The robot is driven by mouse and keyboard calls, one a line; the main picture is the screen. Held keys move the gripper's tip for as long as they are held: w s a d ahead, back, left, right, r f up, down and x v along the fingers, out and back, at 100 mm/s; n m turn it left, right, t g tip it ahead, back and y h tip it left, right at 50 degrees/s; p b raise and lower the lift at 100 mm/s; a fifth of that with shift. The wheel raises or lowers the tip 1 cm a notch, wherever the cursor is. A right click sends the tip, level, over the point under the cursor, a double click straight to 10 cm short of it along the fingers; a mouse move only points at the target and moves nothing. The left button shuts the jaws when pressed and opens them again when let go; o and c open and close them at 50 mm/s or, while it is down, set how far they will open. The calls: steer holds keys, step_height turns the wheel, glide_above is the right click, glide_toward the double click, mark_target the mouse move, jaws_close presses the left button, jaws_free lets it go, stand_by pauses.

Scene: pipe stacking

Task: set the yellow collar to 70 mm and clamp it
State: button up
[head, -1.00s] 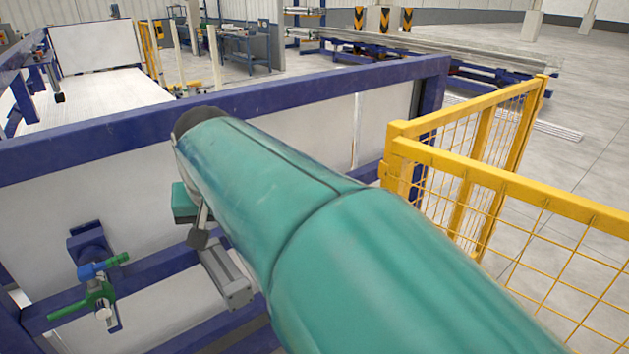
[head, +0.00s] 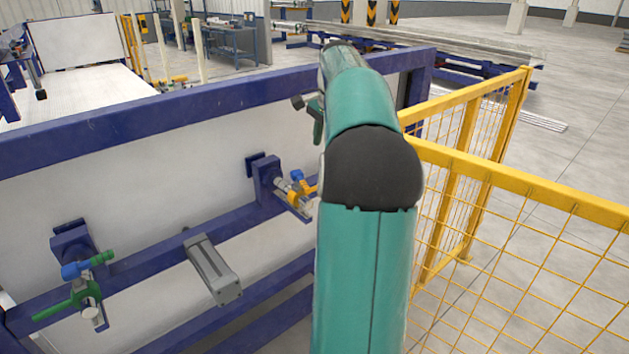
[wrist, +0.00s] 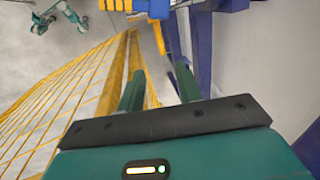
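The yellow collar (head: 300,195) sits on a short silvery rod at a blue bracket on the frame, with a blue piece (head: 298,176) on its top. No scale mark is readable.
A green collar (head: 88,288) with a blue piece sits at another bracket on the left. A grey cylinder (head: 213,268) projects from the blue frame rail (head: 150,262) between them. A yellow mesh fence (head: 520,195) stands close on the right of my arm.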

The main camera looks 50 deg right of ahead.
steer(key=f, duration=0.4)
steer(key=w+f, duration=0.1)
steer(key=f, duration=0.3)
steer(key=w+f, duration=0.1)
steer(key=f, duration=0.4)
steer(key=shift+w+d, duration=0.25)
steer(key=shift+d, duration=0.05)
jaws_close()
